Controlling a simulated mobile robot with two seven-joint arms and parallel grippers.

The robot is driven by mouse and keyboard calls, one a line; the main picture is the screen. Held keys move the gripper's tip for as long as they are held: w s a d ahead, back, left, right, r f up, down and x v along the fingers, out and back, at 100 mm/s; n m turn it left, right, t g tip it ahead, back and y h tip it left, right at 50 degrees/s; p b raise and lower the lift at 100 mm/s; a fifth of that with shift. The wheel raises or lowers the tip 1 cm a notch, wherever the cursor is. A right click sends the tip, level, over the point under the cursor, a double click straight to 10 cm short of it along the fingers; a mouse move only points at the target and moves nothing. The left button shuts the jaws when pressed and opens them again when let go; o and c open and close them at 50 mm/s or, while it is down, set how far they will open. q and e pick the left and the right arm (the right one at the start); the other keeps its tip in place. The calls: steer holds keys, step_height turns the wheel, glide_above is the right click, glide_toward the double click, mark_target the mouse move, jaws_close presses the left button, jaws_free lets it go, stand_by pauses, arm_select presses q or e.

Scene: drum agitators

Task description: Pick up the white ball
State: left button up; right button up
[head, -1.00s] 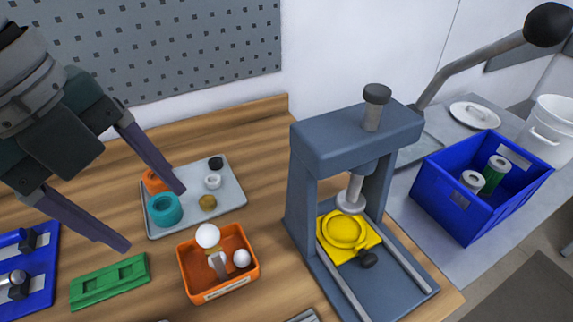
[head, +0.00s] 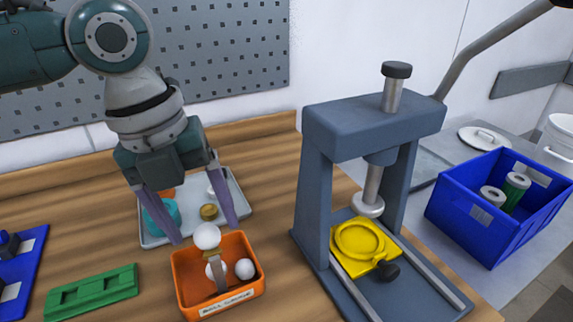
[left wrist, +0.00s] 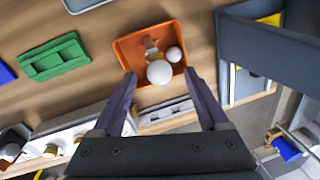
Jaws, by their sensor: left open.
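An orange box (head: 183,291) with a label on its front stands on the wooden bench. A white ball (head: 207,236) sits highest, above a small post inside the box. Other white balls (head: 245,269) lie lower in the box. My left gripper (head: 205,234) points down over the box, open and empty, its fingertips on either side of the highest ball. In the left wrist view this ball (left wrist: 159,72) lies between the two fingertips, apart from both, with a second ball (left wrist: 174,54) beyond it. My right gripper is not in view.
A grey tray (head: 238,207) with rings and small parts lies behind the box, partly hidden by my gripper. A green block (head: 92,292) lies to the left. A grey press (head: 318,200) with a yellow dish stands right. A blue bin (head: 462,212) is farther right.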

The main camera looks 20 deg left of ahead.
arm_select(q)
steer(key=shift+d+f, duration=0.1)
steer(key=shift+f, duration=0.8)
steer(key=shift+c, duration=0.4)
jaws_close()
